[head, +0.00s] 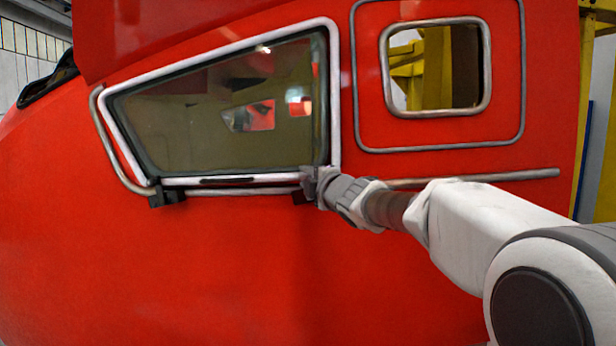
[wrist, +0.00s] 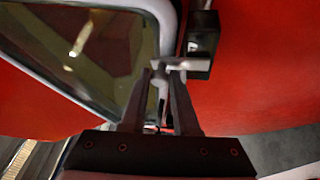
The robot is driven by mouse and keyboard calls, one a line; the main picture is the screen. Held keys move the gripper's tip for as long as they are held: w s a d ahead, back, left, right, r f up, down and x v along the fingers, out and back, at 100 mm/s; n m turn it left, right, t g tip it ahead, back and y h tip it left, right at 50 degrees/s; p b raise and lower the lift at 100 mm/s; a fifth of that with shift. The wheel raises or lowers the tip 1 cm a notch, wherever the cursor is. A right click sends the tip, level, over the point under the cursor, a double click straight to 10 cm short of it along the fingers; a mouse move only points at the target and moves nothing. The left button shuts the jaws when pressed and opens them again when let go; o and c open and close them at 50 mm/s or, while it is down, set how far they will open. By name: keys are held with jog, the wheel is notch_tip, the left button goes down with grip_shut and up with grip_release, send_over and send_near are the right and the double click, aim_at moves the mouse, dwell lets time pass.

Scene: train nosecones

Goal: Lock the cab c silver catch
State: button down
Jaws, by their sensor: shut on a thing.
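The silver catch (wrist: 184,63) shows in the wrist view as a small metal bar beside a black block (wrist: 203,42) at the window frame's edge. My gripper (wrist: 163,78) has its two fingers on either side of the catch's metal end and is shut on it. In the head view my gripper (head: 311,181) is at the lower right corner of the framed side window (head: 225,110) on the red cab (head: 240,250). There the gripper hides the catch and most of the block behind it.
A second black block (head: 167,196) sits under the window's lower left corner. A metal rail (head: 500,177) runs right of my gripper, behind my arm. A small framed window (head: 435,68) is at the upper right. Yellow posts (head: 572,120) stand beyond the cab. The red panel below is clear.

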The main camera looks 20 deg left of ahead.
jog(key=c, duration=0.7)
grip_release()
jog(key=shift+a, duration=0.1)
jog(key=shift+o, duration=0.2)
jog(key=b+v, duration=0.2)
jog(key=v, duration=1.5)
jog(key=shift+s+d+b, duration=0.15)
jog(key=shift+d+b, duration=0.1)
jog(key=shift+b, duration=0.1)
